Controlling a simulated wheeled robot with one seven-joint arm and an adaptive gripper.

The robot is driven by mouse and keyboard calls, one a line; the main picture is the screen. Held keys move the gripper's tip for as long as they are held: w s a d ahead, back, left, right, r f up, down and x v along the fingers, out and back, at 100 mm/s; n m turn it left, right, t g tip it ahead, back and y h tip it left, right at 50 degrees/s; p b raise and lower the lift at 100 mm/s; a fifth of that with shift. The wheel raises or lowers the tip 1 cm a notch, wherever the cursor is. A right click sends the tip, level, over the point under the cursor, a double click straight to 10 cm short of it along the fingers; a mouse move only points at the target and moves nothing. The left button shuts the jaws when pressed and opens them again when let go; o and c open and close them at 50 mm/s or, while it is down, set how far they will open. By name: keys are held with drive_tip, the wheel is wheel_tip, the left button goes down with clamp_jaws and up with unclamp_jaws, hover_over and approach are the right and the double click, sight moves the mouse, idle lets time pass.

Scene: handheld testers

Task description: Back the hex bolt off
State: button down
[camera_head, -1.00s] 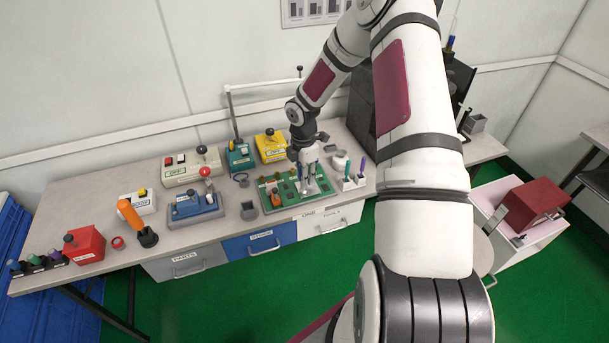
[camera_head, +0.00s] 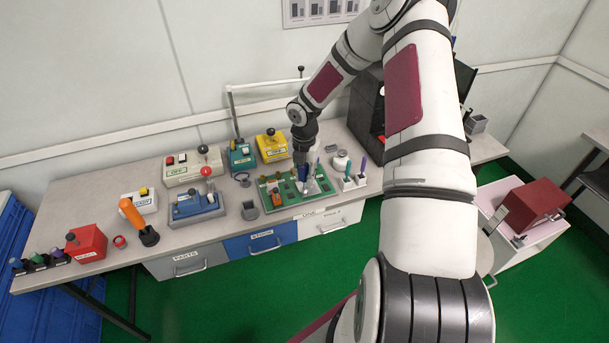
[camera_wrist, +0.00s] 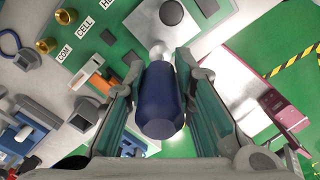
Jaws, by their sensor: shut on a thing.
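My gripper (camera_head: 304,160) is above the green board (camera_head: 268,203) on the bench. In the wrist view its two fingers (camera_wrist: 162,66) are closed on the sides of a dark blue tool handle (camera_wrist: 160,105). The hex bolt cannot be made out; the handle and fingers cover that area. Whether the tool touches a bolt cannot be told.
Brass posts (camera_wrist: 65,17) and an orange part (camera_wrist: 97,83) stand on the board. A white rack with upright tools (camera_head: 349,183) is just right of it.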

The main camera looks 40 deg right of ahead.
sight(304, 167)
drive_tip(key=n, duration=0.6)
idle(0.4)
drive_tip(key=n, duration=0.6)
drive_tip(key=shift+r, duration=0.1)
drive_tip(key=shift+r+p, duration=0.5)
drive_tip(key=shift+r, duration=1.2)
